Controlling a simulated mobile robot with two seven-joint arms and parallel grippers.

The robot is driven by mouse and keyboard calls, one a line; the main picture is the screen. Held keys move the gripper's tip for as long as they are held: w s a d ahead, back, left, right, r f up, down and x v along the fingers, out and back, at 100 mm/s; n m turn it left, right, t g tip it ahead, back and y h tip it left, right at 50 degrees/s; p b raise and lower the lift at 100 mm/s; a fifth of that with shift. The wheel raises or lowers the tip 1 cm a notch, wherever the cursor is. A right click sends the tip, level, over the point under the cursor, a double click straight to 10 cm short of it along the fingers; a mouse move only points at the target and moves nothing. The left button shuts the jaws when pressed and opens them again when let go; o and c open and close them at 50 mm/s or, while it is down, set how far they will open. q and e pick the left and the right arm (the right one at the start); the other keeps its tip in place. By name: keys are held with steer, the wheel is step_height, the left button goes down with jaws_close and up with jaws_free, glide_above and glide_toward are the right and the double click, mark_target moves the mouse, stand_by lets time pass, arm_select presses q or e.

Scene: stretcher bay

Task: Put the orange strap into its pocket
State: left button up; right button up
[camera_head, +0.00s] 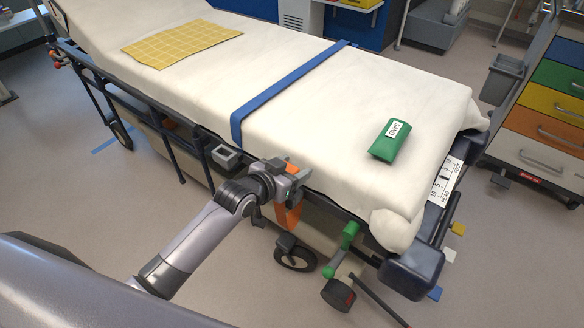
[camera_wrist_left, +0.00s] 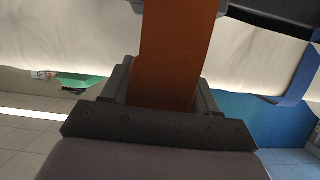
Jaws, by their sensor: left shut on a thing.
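The orange strap (camera_head: 288,216) hangs at the near side edge of the stretcher in the head view. My left gripper (camera_head: 289,178) is shut on it, with strap showing above and below the jaws. In the left wrist view the strap (camera_wrist_left: 175,50) runs up from between the gripper's dark fingers, close to the camera. A small grey open-topped holder (camera_head: 226,156) sits on the side rail, left of the gripper and apart from the strap; I cannot tell whether it is the pocket. My right gripper does not show.
The stretcher mattress (camera_head: 330,130) carries a blue strap (camera_head: 285,85), a yellow pad (camera_head: 180,44) and a green labelled pack (camera_head: 390,142). A green-handled lever (camera_head: 348,236) stands out below the near edge. A drawer cart (camera_head: 545,120) is at the right.

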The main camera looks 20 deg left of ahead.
arm_select(q)
steer(key=shift+f+b, duration=0.9)
steer(key=shift+f, duration=0.65)
stand_by(0.4)
steer(key=o, duration=1.3)
steer(key=shift+p+v, duration=0.5)
steer(key=shift+v, duration=3.05)
steer(key=s+a+f, duration=0.1)
steer(key=s+f, duration=0.2)
steer(key=s, duration=0.3)
steer(key=s+a+f+n+g+y+p, duration=0.1)
steer(key=s+f, duration=0.2)
steer(key=s, duration=0.4)
steer(key=s+a+f+g+y, duration=0.1)
steer(key=s+f, duration=0.2)
steer(key=s, duration=0.4)
steer(key=shift+f+n+p, duration=0.3)
steer(key=shift+f+n, duration=0.05)
steer(key=shift+n, duration=0.05)
